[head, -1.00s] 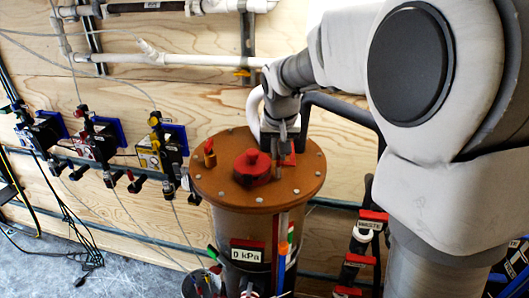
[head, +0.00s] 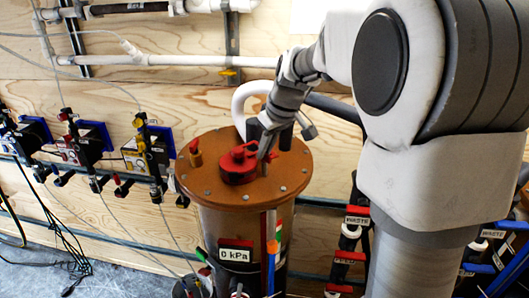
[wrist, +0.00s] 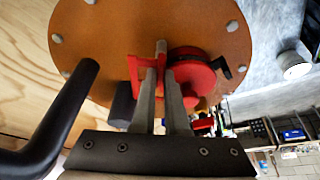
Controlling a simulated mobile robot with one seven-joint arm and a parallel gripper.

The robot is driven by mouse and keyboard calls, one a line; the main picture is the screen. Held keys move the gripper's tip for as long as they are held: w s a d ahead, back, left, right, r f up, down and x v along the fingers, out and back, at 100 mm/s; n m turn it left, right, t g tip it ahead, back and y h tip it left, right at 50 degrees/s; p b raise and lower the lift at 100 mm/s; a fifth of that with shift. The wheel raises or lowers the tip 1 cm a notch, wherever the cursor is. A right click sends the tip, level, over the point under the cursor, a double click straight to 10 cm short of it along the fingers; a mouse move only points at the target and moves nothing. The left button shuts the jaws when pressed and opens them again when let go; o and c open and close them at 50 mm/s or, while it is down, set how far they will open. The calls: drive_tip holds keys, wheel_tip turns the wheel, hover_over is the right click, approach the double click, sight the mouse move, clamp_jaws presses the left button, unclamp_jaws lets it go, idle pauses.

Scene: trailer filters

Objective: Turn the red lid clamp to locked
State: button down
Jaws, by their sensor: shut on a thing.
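The round orange-brown lid (head: 295,175) tops a metal canister. A red round cap (head: 236,168) sits on it, and the red lid clamp (head: 251,147) shows just behind the cap. My gripper (head: 265,155) reaches down onto the lid beside the cap. In the wrist view the fingers (wrist: 161,75) are closed around a thin upright part of the red clamp (wrist: 138,72). The red cap (wrist: 195,65) is just right of the fingers, very close to them. My gripper partly hides the clamp in the head view, so its exact angle is hard to tell.
A small orange-red knob (head: 195,152) stands at the lid's left. A thick white hose (head: 243,100) curves behind the lid. A dark bent pipe (wrist: 72,105) runs close left of my gripper.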

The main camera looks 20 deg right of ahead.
drive_tip(key=n, duration=0.2)
drive_tip(key=n+g+y+b, duration=0.1)
drive_tip(key=n, duration=0.1)
drive_tip(key=shift+w+d+n+y, duration=0.1)
drive_tip(key=shift+d+n+y, duration=0.05)
drive_tip(key=shift+n+y, duration=0.15)
drive_tip(key=n+g, duration=0.1)
drive_tip(key=n, duration=0.3)
drive_tip(key=shift+y, duration=0.3)
drive_tip(key=shift+g, duration=0.3)
drive_tip(key=c, duration=0.9)
unclamp_jaws()
drive_tip(key=shift+c, duration=0.2)
drive_tip(key=v, duration=1.7)
drive_tip(key=shift+d+p, duration=0.2)
drive_tip(key=shift+p, duration=0.2)
drive_tip(key=shift+r, duration=0.15)
